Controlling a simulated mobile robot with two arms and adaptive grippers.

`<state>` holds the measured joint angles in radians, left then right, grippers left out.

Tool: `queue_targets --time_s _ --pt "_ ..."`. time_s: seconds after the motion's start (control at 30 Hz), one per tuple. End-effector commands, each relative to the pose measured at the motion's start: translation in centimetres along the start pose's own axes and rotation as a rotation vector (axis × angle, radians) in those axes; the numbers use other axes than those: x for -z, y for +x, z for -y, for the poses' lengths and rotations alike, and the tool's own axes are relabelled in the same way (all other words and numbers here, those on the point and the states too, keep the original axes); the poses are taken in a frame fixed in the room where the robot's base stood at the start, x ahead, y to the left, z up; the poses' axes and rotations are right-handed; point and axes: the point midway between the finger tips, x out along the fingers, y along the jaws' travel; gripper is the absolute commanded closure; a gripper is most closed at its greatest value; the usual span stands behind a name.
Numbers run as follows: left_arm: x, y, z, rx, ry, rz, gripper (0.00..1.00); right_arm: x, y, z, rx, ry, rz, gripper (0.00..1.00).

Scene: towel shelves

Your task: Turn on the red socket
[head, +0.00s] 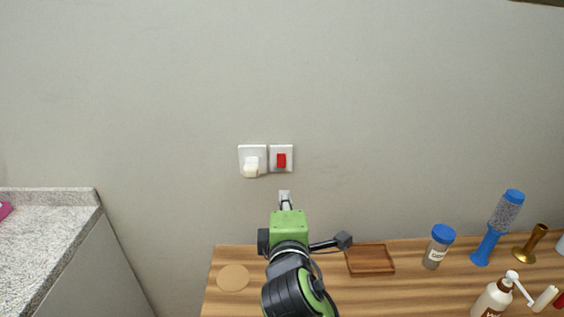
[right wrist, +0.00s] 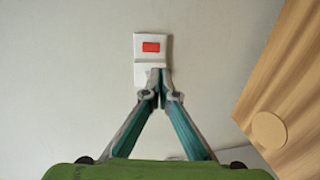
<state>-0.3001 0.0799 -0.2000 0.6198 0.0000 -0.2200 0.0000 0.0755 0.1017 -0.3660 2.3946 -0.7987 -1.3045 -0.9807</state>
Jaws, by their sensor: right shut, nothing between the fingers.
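The red socket switch (head: 281,160) is a red rocker on a white square plate on the grey wall. It also shows in the right wrist view (right wrist: 151,47), uncovered. My right gripper (head: 285,196) is shut and empty, just below the switch plate in the head view. In the right wrist view its joined fingertips (right wrist: 160,74) overlap the neighbouring white plate, with the red rocker beyond them. I cannot tell whether the tips touch the wall. My left gripper is not in view.
A white socket with a plug (head: 251,162) sits left of the switch. Below is a wooden shelf top (head: 420,285) with a round coaster (head: 233,278), a wooden tray (head: 370,260), a blue-lidded jar (head: 438,247) and bottles at right. A speckled counter (head: 45,235) stands at left.

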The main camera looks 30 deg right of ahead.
Motion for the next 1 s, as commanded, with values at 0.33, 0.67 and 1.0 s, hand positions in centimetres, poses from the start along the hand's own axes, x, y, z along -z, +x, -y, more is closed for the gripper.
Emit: queue_targets --time_s 0.33,0.67,1.0 --pt "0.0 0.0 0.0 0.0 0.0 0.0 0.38 0.0 0.1 0.0 0.0 0.0 0.0 1.0" --pt "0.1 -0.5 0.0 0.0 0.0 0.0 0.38 -0.1 4.7 -0.2 -0.001 -0.002 0.003 1.0" --pt "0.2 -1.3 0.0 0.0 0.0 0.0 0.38 -0.1 11.6 -0.2 0.0 -0.001 0.003 1.0"
